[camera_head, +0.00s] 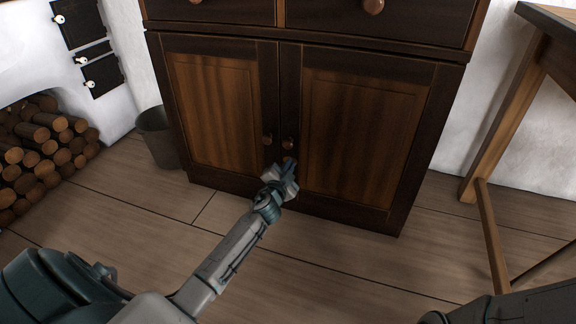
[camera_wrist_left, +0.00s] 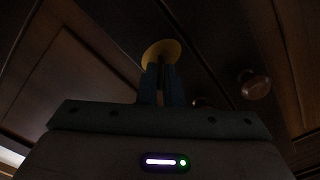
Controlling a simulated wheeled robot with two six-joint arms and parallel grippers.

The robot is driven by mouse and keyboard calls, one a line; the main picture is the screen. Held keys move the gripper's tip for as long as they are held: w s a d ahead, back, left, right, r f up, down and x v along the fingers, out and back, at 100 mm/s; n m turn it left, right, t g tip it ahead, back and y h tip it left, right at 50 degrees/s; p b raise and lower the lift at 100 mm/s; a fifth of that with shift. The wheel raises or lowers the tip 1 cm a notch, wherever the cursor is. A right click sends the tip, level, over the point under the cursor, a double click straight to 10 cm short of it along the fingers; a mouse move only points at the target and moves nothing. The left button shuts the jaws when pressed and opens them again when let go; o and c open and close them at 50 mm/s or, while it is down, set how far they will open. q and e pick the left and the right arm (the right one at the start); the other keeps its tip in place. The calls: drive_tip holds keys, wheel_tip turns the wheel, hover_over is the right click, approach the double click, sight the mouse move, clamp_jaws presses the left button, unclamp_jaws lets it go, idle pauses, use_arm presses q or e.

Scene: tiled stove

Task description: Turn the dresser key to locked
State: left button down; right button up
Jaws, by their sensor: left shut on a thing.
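The dark wooden dresser (camera_head: 355,130) stands ahead with both lower doors closed. My left gripper (camera_head: 287,168) reaches the inner edge of the right door, just below the wooden door knobs. In the left wrist view, the fingers of this gripper (camera_wrist_left: 161,85) are close together against a round brass-coloured piece (camera_wrist_left: 160,50) at the lock. The gripper is shut on the key, which is mostly hidden between the fingers. I cannot tell which way the key is turned. My right gripper is out of view.
Two round door knobs, the left (camera_head: 267,139) and the right (camera_head: 288,143), sit just above the gripper. A grey bucket (camera_head: 158,140) and stacked logs (camera_head: 40,145) are at left. A wooden table (camera_head: 535,70) stands at right. The floor before the dresser is clear.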

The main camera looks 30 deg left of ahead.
use_arm(q)
drive_tip(key=m, duration=0.4)
drive_tip(key=shift+d+f+m+p, duration=0.15)
drive_tip(key=shift+f+m+p, duration=0.05)
drive_tip(key=shift+m+p, duration=0.1)
drive_tip(key=m, duration=0.4)
drive_tip(key=shift+f, duration=0.2)
drive_tip(key=shift+m, duration=0.3)
drive_tip(key=c, duration=1.6)
unclamp_jaws()
drive_tip(key=shift+p, duration=0.3)
drive_tip(key=p+v, duration=0.1)
drive_tip(key=v, duration=0.9)
drive_tip(key=shift+s, duration=0.4)
